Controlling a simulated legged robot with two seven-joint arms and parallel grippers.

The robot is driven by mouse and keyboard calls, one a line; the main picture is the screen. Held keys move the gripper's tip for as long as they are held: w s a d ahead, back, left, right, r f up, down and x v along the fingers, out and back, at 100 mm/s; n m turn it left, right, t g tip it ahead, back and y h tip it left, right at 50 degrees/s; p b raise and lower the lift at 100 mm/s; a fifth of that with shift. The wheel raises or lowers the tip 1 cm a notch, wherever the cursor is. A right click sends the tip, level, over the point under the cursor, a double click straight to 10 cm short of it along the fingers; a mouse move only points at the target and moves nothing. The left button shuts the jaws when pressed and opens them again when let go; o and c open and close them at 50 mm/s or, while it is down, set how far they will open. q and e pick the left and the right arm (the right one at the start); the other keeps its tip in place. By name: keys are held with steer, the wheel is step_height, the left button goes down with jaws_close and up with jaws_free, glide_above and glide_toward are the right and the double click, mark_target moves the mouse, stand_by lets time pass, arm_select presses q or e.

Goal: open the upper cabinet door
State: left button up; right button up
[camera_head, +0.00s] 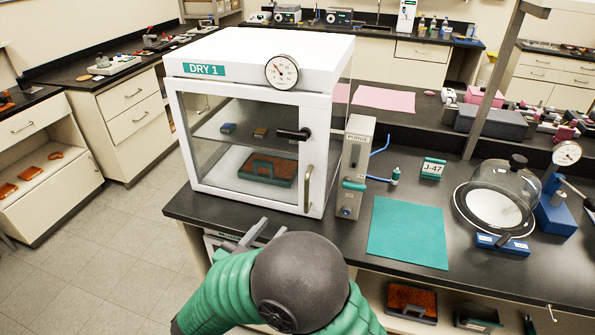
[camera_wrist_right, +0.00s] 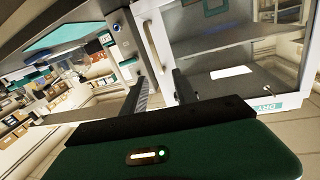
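The white cabinet labelled DRY 1 (camera_head: 240,50) stands on the black bench. Its glass front door (camera_head: 245,135) looks closed. The handle also shows in the right wrist view (camera_wrist_right: 152,42), where the cabinet appears upside down. My right gripper (camera_head: 263,234) is low in front of the cabinet, below and left of the handle. In the right wrist view its fingers (camera_wrist_right: 162,90) are apart with nothing between them. My left gripper is not in view.
A grey PURGE unit (camera_head: 355,150) with blue tubing stands close to the cabinet's right side. A teal mat (camera_head: 408,232), a glass bell jar (camera_head: 498,190) and a gauge stand (camera_head: 560,190) are farther right. A round dial (camera_head: 282,72) sits on the cabinet's top front.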

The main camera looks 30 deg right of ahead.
mark_target(305, 193)
steer(key=shift+n, duration=0.5)
steer(key=x, duration=1.7)
steer(key=shift+s+d+f, duration=0.2)
steer(key=shift+s+f, duration=0.2)
steer(key=shift+s, duration=0.05)
jaws_close()
steer(key=shift+a, duration=0.1)
